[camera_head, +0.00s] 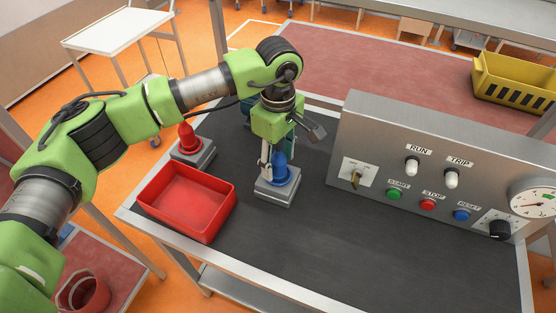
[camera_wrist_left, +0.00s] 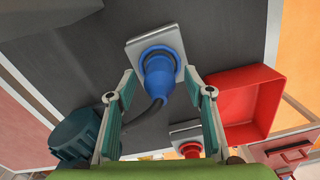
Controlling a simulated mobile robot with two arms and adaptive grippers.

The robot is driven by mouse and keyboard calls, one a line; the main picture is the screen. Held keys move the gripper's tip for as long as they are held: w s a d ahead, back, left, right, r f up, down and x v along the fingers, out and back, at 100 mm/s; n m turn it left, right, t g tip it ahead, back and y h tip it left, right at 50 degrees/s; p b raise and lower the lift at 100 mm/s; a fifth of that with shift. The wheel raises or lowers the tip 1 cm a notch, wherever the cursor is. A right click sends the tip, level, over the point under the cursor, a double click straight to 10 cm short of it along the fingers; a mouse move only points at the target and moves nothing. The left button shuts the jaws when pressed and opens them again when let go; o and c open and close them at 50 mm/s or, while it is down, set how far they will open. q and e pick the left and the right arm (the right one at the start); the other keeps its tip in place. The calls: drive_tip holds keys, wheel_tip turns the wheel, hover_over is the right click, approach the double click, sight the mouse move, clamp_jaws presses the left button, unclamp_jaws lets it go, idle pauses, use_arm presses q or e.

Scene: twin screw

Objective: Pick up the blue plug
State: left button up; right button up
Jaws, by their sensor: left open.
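The blue plug (camera_head: 280,168) stands upright on a grey socket box (camera_head: 277,188) on the dark table top. My left gripper (camera_head: 272,160) is right at the plug, pointing down, with a finger showing on its left side. In the left wrist view the blue plug (camera_wrist_left: 159,76) lies between and just beyond the tips of my open left gripper (camera_wrist_left: 160,82), with a gap on each side. A dark cable runs down from the plug there. My right gripper is in neither view.
A red tray (camera_head: 187,200) lies left of the plug. A red plug (camera_head: 188,138) stands on another grey box behind the tray. A grey control panel (camera_head: 440,165) with switches and buttons stands to the right. The table's front middle is clear.

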sight(278, 152)
use_arm(q)
drive_tip(key=shift+f, duration=0.1)
clamp_jaws()
drive_tip(key=shift+r+b, duration=0.45)
drive_tip(key=shift+b, duration=0.1)
wheel_tip(278, 152, up, 2)
drive_tip(key=shift+s+r+b, duration=0.15)
drive_tip(key=shift+r+b, duration=0.1)
drive_tip(key=shift+b, duration=0.65)
drive_tip(key=s+a+r, duration=0.4)
drive_tip(key=s+r, duration=0.9)
drive_tip(key=r, duration=0.2)
drive_tip(key=shift+a+r+b, duration=0.2)
drive_tip(key=shift+r+b, duration=0.15)
drive_tip(key=shift+b, duration=0.1)
